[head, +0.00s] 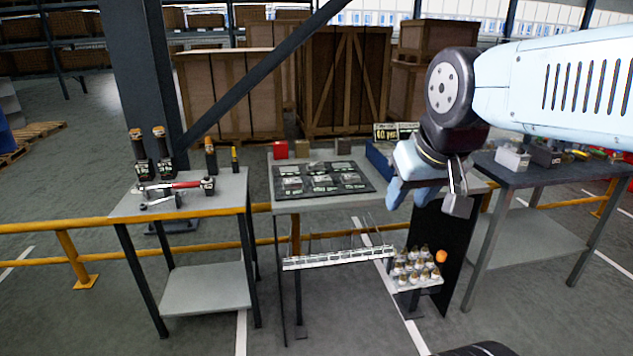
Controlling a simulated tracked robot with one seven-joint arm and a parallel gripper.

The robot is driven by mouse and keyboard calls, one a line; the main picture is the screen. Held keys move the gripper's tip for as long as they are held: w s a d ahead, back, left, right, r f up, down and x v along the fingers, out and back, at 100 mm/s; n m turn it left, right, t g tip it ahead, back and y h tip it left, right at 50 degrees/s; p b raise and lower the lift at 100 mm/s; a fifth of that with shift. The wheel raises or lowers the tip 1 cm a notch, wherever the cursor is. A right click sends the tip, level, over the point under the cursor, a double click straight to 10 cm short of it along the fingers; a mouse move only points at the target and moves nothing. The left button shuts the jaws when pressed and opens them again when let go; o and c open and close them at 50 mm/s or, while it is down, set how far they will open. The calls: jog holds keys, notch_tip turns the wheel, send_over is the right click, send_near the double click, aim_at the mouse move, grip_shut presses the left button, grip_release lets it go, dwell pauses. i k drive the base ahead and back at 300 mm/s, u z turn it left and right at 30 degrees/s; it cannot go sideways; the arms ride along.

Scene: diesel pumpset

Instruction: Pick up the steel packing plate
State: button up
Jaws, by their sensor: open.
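A dark mat (283,196) lies on the middle table, with several small grey metal-looking pieces and white-lettered labels on it. One flat grey piece (292,184) is at the front left of the mat, and others stand beside and behind it. Which of them is the steel packing plate is too small to tell. My gripper (456,196) is open and hangs at the right end of the middle table, well to the right of the mat. It points downward and touches none of the pieces. Nothing shows between its fingers.
Tool tables stand left (218,198) and right (538,178). A yellow rail (80,223) runs behind.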

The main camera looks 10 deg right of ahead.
aim_at(323, 179)
jog(key=u, duration=0.05)
jog(key=i, duration=1)
jog(key=z, duration=0.05)
